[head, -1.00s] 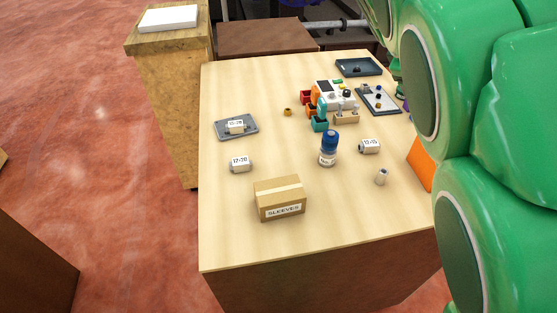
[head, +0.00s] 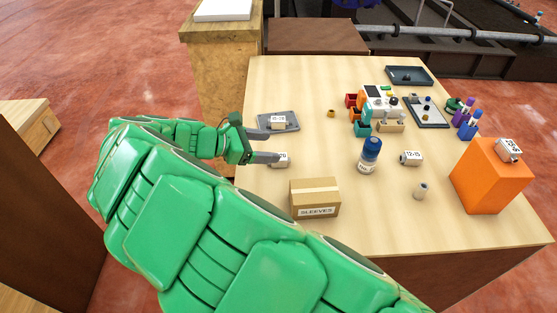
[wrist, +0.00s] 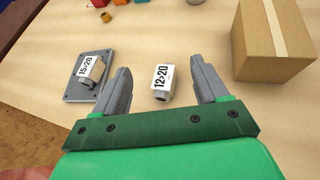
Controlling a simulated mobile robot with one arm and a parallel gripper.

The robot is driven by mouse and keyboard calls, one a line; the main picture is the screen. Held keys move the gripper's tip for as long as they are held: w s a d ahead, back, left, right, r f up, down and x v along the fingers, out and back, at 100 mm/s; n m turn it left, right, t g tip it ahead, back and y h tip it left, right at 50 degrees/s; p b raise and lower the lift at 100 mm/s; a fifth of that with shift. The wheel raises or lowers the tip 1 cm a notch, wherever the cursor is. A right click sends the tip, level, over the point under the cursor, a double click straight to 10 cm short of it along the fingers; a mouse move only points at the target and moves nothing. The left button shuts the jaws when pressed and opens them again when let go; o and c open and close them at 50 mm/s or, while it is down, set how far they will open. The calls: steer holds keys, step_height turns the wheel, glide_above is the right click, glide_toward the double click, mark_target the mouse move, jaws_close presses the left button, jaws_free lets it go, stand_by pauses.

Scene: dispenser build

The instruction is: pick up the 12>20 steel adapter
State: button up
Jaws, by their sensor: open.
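The 12>20 steel adapter (wrist: 162,83) lies on the table with its white label facing up, between and just ahead of my open fingers in the wrist view. In the head view the adapter (head: 282,160) is partly covered by a finger of my gripper. My gripper (wrist: 163,90) is open and empty; it also shows in the head view (head: 272,146), over the table's left side. A second adapter labelled 15>20 (wrist: 90,70) sits on a grey tray (wrist: 75,93), left of my left finger.
A cardboard SLEEVES box (head: 315,198) stands close to the right of the adapter. A blue bottle (head: 370,156), a 12>15 adapter (head: 411,158) and an orange block (head: 490,178) are further right. The table between the tray and the bottle is mostly clear.

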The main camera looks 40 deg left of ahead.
mark_target(283, 163)
steer(key=shift+n+t, duration=0.4)
steer(key=shift+n, duration=0.3)
steer(key=s, duration=0.1)
steer(key=s+a+f, duration=0.1)
steer(key=s, duration=0.1)
steer(key=s+a+f, duration=0.1)
steer(key=shift+s, duration=0.3)
steer(key=shift+x, duration=3.9)
steer(key=shift+a+f, duration=0.15)
steer(key=shift+a, duration=0.1)
steer(key=shift+c, duration=0.3)
jaws_close()
